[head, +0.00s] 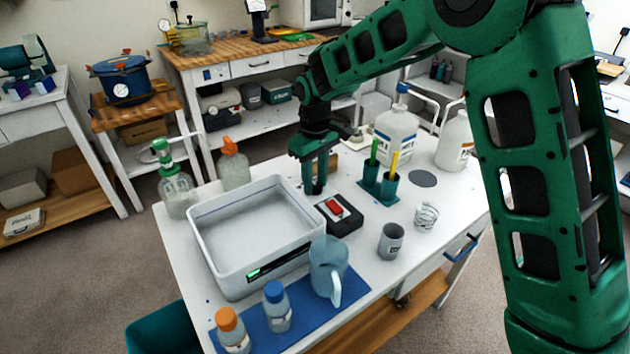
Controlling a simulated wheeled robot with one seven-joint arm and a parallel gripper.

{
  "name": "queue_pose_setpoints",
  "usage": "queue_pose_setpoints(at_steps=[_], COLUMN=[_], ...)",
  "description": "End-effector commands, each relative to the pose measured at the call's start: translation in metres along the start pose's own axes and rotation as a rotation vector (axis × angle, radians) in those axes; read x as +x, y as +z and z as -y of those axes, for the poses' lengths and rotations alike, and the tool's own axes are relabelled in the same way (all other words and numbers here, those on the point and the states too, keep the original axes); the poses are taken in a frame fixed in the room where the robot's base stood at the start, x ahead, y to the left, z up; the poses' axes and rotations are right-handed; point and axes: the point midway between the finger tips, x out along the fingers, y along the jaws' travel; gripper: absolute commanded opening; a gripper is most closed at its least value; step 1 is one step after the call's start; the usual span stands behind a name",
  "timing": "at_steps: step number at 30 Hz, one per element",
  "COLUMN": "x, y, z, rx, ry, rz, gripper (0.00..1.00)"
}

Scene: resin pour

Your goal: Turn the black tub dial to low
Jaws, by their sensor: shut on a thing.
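A white rectangular tub (205,240) with a small green-lit display (254,273) on its front wall stands on the white table. My gripper (314,188) points down beside the tub's right rear corner. Its fingers are shut on a small dark piece that looks like the black tub dial (318,188). The fingers hide most of the dial, and its marks and setting cannot be read.
A black box with a red switch (338,208) sits just in front of my gripper. A pitcher (327,262) and two bottles stand on a blue mat (352,285) in front.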

Motion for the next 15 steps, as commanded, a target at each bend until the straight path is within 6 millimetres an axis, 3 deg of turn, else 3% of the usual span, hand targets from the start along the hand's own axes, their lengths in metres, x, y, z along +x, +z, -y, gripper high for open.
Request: queue_pose_setpoints(at_steps=[15], x=[-0.0004], y=[0.0004], z=[-0.003], rx=[-0.482], ry=[0.003], rz=[0.0], gripper=[0.09])
